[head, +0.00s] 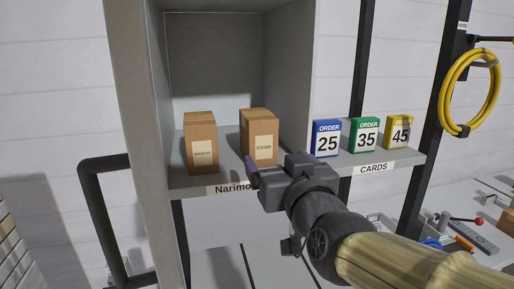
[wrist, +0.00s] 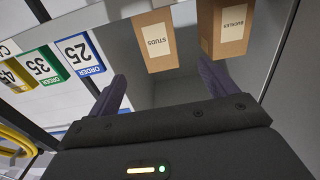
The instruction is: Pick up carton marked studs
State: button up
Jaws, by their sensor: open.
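The carton marked studs (head: 259,135) is a brown box with a cream label, standing upright on the grey shelf, right of another carton. In the wrist view the studs carton (wrist: 154,40) appears upside down, beyond and between the two fingers. My gripper (head: 277,165) is in front of the shelf edge, just below and in front of the studs carton. In the wrist view my gripper (wrist: 165,84) is open with nothing between its dark fingers, apart from the carton. The lower right of the carton is close to my gripper in the head view.
A similar carton marked buckles (head: 201,143) stands to the left; it also shows in the wrist view (wrist: 228,30). Order cards 25 (head: 326,139), 35 (head: 364,135) and 45 (head: 398,132) stand to the right. The grey shelf compartment has side walls. A yellow hose (head: 470,90) hangs at right.

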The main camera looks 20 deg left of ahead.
aim_at(263, 142)
jog(key=x, duration=1)
jog(key=shift+d, duration=0.1)
jog(key=shift+s+d, duration=0.1)
jog(key=shift+p+x, duration=0.45)
jog(key=shift+x, duration=2.3)
jog(key=shift+d+r, duration=0.15)
jog(key=shift+d, duration=0.05)
jog(key=c, duration=1.2)
jog(key=shift+c, duration=0.2)
